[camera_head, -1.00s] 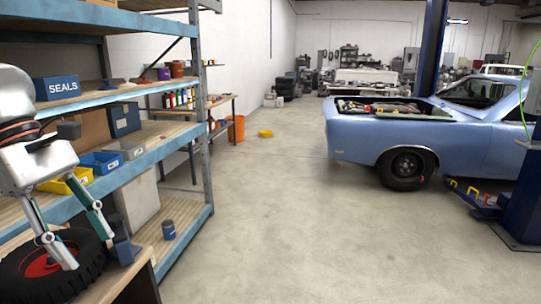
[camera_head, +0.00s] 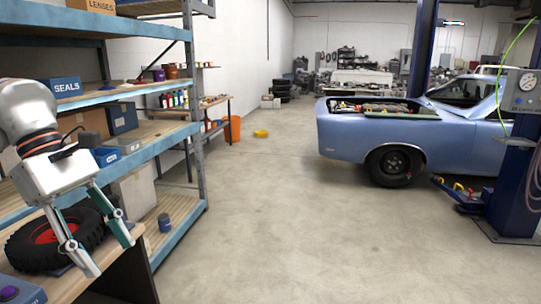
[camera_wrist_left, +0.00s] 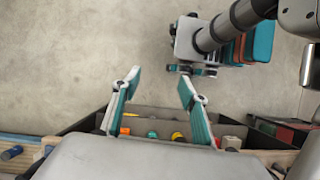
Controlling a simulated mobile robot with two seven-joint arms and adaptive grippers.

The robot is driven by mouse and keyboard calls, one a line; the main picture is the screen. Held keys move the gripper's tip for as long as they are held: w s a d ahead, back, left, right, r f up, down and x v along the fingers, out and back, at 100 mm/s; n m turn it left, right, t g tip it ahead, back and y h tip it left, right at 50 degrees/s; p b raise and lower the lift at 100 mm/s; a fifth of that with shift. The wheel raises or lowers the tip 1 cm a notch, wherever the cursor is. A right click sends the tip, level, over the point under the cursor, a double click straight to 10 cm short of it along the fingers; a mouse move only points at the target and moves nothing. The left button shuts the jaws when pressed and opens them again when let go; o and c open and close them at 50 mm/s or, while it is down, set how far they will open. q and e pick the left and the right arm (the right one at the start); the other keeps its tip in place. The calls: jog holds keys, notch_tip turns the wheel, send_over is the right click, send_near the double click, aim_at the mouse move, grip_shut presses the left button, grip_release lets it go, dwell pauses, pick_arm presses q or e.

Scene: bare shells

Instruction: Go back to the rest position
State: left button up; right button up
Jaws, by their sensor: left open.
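My left gripper (camera_head: 112,257) hangs at the lower left of the head view, fingers down and spread, with nothing between them. It is in front of the blue shelf rack (camera_head: 165,250) and near a black tire with a red hub (camera_head: 38,235). In the left wrist view its two teal-padded fingers (camera_wrist_left: 160,84) stand apart above a dark compartmented tray (camera_wrist_left: 160,120) with small coloured items.
The rack holds a blue SEALS box (camera_head: 60,88), a blue bin (camera_head: 105,157) and a small dark can (camera_head: 164,222). A blue car (camera_head: 400,140) stands at right beside a blue lift post (camera_head: 515,190). The concrete floor (camera_head: 290,230) between is clear.

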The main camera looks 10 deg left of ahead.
pick_arm(q)
jog(key=w+d+f+n+g+h, duration=0.1)
jog(key=w+d+f+n+h, duration=0.15)
jog(key=d+h, duration=0.65)
jog(key=w+d+f+n+g+h, duration=0.1)
jog(key=d+f+n+g+h, duration=0.15)
jog(key=d, duration=1.15)
jog(key=w+d+f+n+t+h, duration=0.3)
jog(key=w+n+t, duration=0.4)
jog(key=n+t, duration=0.65)
jog(key=w+a+f+n+t+y, duration=0.1)
jog(key=a+f+n+t+y, duration=0.35)
jog(key=f+n, duration=0.55)
jog(key=w+a+f+n+t+y, duration=0.25)
jog(key=f+n+y, duration=0.35)
jog(key=f+n, duration=0.4)
jog(key=s+a+f+n+g+y, duration=0.2)
jog(key=s+f+n, duration=0.4)
jog(key=f, duration=0.5)
jog(key=s+a+f+n+g+y, duration=0.3)
jog(key=s+f+n, duration=0.3)
jog(key=s+f, duration=0.4)
jog(key=shift+f+g+y, duration=0.4)
jog(key=shift+f+y, duration=0.3)
jog(key=shift+y, duration=0.1)
jog(key=shift+a, duration=0.1)
jog(key=c, duration=0.5)
jog(key=shift+o, duration=0.2)
jog(key=shift+a, duration=0.15)
